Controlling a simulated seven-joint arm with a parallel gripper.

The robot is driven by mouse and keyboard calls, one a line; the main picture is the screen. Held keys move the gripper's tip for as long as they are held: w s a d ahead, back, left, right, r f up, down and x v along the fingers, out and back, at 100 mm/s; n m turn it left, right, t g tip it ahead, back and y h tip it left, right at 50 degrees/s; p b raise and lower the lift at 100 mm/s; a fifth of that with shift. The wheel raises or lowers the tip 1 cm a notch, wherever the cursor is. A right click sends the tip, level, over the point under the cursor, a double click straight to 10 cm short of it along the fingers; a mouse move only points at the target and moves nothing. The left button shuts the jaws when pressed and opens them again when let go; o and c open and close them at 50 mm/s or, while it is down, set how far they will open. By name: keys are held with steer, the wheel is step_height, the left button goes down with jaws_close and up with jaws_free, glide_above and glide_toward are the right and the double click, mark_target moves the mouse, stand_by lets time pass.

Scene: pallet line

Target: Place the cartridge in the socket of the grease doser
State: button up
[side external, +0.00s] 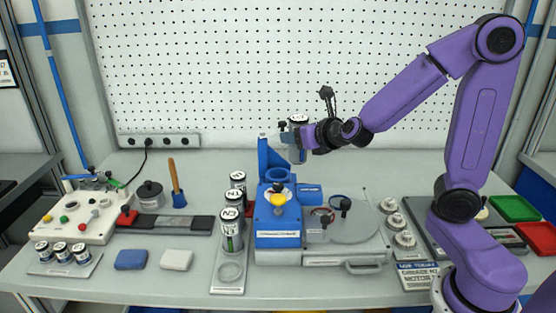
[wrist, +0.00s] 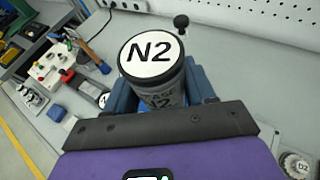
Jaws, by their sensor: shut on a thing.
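My gripper (side external: 303,142) is shut on a grey cartridge (side external: 298,153) with a white cap, and holds it about upright in the air. In the wrist view, the cartridge (wrist: 160,75) shows the label N2 on its cap, and my gripper (wrist: 163,98) closes around its body. The blue grease doser (side external: 278,238) stands on the bench below. Its round socket (side external: 281,174) is a blue ring at the back of the doser, beside a tall blue post. The cartridge is above the socket, clearly apart from it. The inside of the socket is hard to see.
The blue post (side external: 264,155) rises close left of the held cartridge. A rack (side external: 229,288) with several labelled cartridges and an empty front place stands left of the doser. A round plate (side external: 355,222) with black knobs is at the right. A pegboard (side external: 220,70) stands behind.

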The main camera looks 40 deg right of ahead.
mark_target(300, 161)
steer(key=shift+w+d+f, duration=0.1)
steer(key=shift+w+f, duration=1.15)
steer(key=shift+f, duration=0.4)
steer(key=shift+w+d+f, duration=0.1)
steer(key=shift+w+f, duration=1.2)
steer(key=shift+f, duration=0.4)
steer(key=shift+w+d+f, duration=0.1)
steer(key=shift+w+f, duration=1.15)
steer(key=shift+f, duration=0.4)
steer(key=shift+f, duration=0.15)
steer(key=o, duration=1.2)
steer(key=v, duration=1.2)
